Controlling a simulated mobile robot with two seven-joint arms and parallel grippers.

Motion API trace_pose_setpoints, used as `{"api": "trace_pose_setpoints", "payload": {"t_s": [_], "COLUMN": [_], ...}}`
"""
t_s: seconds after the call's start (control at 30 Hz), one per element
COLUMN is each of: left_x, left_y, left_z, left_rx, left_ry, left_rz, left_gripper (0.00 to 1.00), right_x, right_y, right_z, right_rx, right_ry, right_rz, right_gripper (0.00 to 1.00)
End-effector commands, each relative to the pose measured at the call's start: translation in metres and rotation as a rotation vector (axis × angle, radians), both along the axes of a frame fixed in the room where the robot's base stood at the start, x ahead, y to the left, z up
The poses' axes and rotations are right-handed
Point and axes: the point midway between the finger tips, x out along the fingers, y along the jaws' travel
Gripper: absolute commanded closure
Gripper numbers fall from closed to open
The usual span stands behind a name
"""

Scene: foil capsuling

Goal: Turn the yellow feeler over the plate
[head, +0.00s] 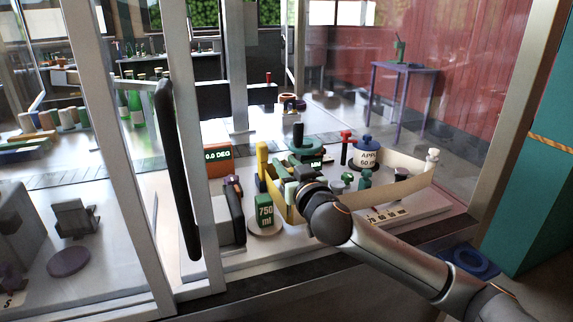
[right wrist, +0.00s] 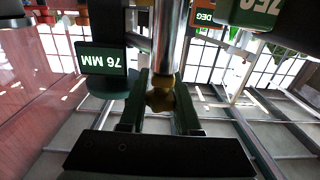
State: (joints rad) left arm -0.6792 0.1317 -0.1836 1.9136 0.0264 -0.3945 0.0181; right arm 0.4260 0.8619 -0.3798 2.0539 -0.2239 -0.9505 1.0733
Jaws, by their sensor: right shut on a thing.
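My right gripper (head: 291,190) reaches in from the lower right, low among the bench fittings. In the right wrist view its two dark fingers (right wrist: 160,103) are shut on a brass-yellow knob (right wrist: 160,92), which looks like the yellow feeler. A shiny metal cylinder (right wrist: 168,40) shows directly beyond the knob. In the head view the hand and wrist hide most of the grip. An upright yellow post (head: 262,162) stands just left of the gripper. I cannot tell which surface is the plate. My left gripper is not in view.
A green 750 ml block (head: 265,211) stands close left of the gripper. A 76 MM display (right wrist: 104,59) is beside the fingers. A black bar handle (head: 178,170) stands at left.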

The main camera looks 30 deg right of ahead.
Motion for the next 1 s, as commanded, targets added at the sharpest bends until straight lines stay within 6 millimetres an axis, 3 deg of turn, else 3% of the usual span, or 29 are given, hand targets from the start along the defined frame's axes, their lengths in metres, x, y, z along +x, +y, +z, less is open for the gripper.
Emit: {"api": "trace_pose_setpoints", "payload": {"t_s": [0.37,1.0], "left_x": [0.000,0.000], "left_y": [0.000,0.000], "left_z": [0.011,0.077], "left_rx": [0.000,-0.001], "left_ry": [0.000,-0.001], "left_rz": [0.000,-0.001], "left_gripper": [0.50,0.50], "right_x": [0.000,-0.001], "right_y": [0.004,0.017], "right_z": [0.001,0.006], "right_rx": [-0.001,-0.007], "right_ry": [0.003,0.002], "right_rz": [0.181,0.672], "right_gripper": [1.00,1.00]}}
